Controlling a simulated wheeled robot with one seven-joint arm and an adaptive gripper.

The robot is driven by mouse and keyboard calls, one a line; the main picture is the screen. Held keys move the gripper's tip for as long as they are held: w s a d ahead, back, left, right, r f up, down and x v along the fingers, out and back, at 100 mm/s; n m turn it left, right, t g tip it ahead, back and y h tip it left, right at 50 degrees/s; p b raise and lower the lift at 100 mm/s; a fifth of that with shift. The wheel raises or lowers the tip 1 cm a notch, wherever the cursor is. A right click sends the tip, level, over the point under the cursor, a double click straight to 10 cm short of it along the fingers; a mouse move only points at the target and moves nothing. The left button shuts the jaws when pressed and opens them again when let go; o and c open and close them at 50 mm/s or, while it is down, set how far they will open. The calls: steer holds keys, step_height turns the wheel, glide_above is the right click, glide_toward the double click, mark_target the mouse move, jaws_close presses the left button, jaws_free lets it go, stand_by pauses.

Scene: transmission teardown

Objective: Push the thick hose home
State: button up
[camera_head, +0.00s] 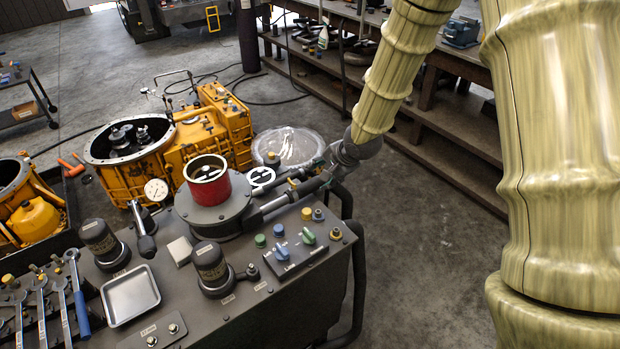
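A thick black hose (358,275) curves down the right side of the grey hydraulic unit (300,290). A dark pipe-like piece (290,197) runs from the round housing on the unit's top toward my wrist; I cannot tell whether it is a hose end or a fixed fitting. My pale yellow-green arm reaches down from the upper right. My gripper (324,172) is small and dark, at the unit's back right edge beside this piece. Its fingers blend with the fittings, so its opening and any contact are unclear. Where the hose's upper end sits is hidden.
A red cylinder (207,180) with a pale rim stands on the unit. Two dark capped cylinders, a gauge (156,190), coloured knobs and a metal tray (130,295) surround it. A yellow transmission housing (180,140) is behind. Open floor lies right of the unit, before the shelves.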

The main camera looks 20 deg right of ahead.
mark_target(314, 184)
steer(key=shift+p+x, duration=1.35)
steer(key=shift+x, duration=3.6)
steer(key=shift+s+a, duration=0.1)
steer(key=shift+c, duration=0.5)
